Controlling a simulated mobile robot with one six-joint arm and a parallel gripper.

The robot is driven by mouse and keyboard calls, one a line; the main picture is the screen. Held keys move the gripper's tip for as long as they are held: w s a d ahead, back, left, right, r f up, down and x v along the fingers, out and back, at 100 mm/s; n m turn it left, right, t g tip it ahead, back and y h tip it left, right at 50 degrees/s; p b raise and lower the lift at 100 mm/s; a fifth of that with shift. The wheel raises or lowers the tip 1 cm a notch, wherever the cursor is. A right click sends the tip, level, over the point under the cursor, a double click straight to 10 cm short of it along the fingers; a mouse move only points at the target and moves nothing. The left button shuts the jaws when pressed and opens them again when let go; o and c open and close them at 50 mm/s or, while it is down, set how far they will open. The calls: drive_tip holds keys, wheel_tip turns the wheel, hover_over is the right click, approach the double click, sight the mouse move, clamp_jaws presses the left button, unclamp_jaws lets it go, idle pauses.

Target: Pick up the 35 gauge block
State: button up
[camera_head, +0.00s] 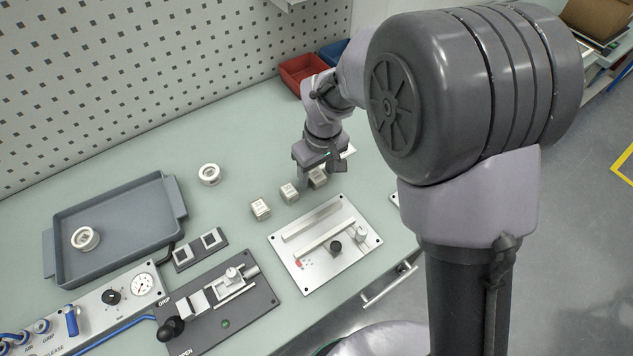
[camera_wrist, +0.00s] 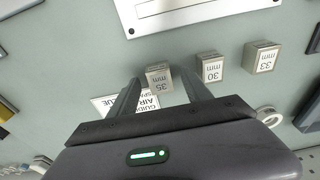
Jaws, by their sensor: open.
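The 35 gauge block (camera_wrist: 160,78) is a small metal block with "35 mm" on its face, in the wrist view. It also shows in the camera_head view (camera_head: 318,178), at the right end of a row of three blocks. My gripper (camera_wrist: 160,76) is open, with one finger on each side of the 35 block. Small gaps seem to show beside it; I cannot tell how far down the fingers reach. In the camera_head view my gripper (camera_head: 319,170) is right at this block and partly hides it.
The 30 block (camera_wrist: 210,68) stands close beside one finger, with the 33 block (camera_wrist: 261,57) beyond. A metal plate fixture (camera_head: 325,243) lies in front. A printed label (camera_wrist: 105,105) lies under my gripper. A white ring (camera_head: 209,174) and grey tray (camera_head: 120,212) are left.

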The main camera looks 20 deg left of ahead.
clamp_jaws()
drive_tip(key=shift+r, duration=0.1)
idle(0.3)
